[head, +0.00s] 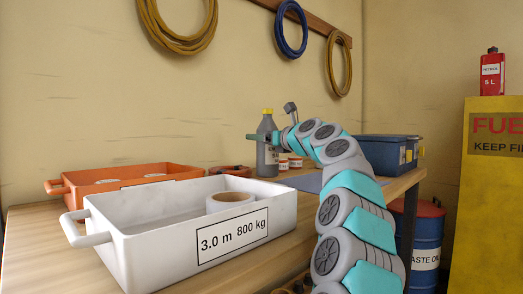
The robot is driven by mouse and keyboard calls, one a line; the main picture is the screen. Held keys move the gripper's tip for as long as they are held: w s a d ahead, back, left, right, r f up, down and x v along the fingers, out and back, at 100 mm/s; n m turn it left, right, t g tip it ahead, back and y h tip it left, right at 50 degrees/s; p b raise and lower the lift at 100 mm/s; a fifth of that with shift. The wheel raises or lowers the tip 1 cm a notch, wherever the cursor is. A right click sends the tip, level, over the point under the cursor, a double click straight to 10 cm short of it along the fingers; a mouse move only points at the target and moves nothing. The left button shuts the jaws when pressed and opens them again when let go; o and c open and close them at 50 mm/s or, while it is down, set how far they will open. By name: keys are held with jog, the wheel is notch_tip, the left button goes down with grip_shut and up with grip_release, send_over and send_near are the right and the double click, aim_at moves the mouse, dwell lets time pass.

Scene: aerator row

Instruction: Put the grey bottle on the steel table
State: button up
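The grey bottle (267,159) with a yellow cap stands upright at the back of the wooden bench, behind the white tray. My gripper (261,138) is at the bottle's upper body, with a teal fingertip showing at its left side and the hand at its right. The fingers appear to be around the bottle, but I cannot tell whether they press on it. I cannot tell whether the bottle's base touches the bench. No steel table can be made out in this view.
The white tray (140,248) holding a white roll fills the front of the wooden bench (30,250). An orange tray (60,188) is behind it. Small tubs (295,162) and blue bins (382,148) stand to the right. A blue drum (428,240) and yellow cabinet (490,200) are right of my arm.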

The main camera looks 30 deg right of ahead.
aim_at(262, 148)
jog(key=f, duration=0.1)
jog(key=f+b, duration=0.2)
jog(key=shift+w+a+f, duration=0.15)
jog(key=shift+w+f, duration=0.2)
jog(key=shift+f, duration=0.05)
jog(key=o, duration=1.3)
jog(key=shift+c, duration=0.2)
jog(key=shift+r, duration=0.1)
